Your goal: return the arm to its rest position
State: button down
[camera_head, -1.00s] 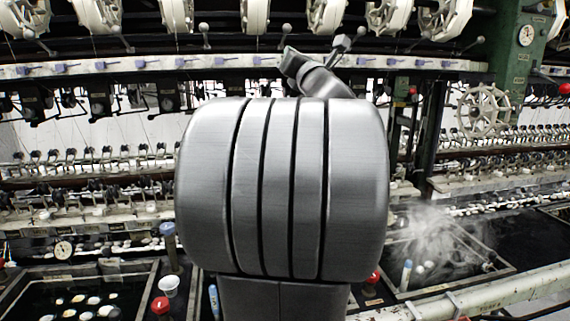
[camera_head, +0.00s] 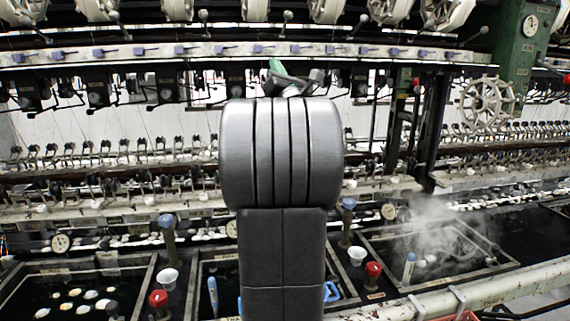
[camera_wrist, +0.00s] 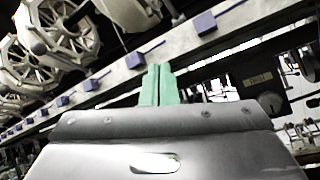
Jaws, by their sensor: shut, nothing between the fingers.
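My arm stands folded in the middle of the head view, with a broad grey ribbed link above a dark grey lower part. My gripper (camera_head: 277,68) shows as a small green tip above the top of that link, mostly hidden behind my arm. In the wrist view its two green fingers (camera_wrist: 160,84) lie side by side, shut with nothing between them. They point up toward the white rail with purple clips (camera_wrist: 207,22), and I see no contact.
Steaming basin (camera_head: 372,237) lies at right, basin with white cocoons (camera_head: 34,271) at left. Red-topped knobs (camera_head: 373,269), a white cup (camera_head: 168,277) and blue-capped posts (camera_head: 166,221) stand along the front. Reels (camera_wrist: 67,27) hang above; a green post (camera_head: 516,50) stands right.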

jog(key=b+v, duration=0.2)
jog(key=v, duration=0.6)
jog(key=shift+s+d, duration=0.15)
jog(key=shift+s, duration=0.2)
jog(key=shift+r, duration=0.1)
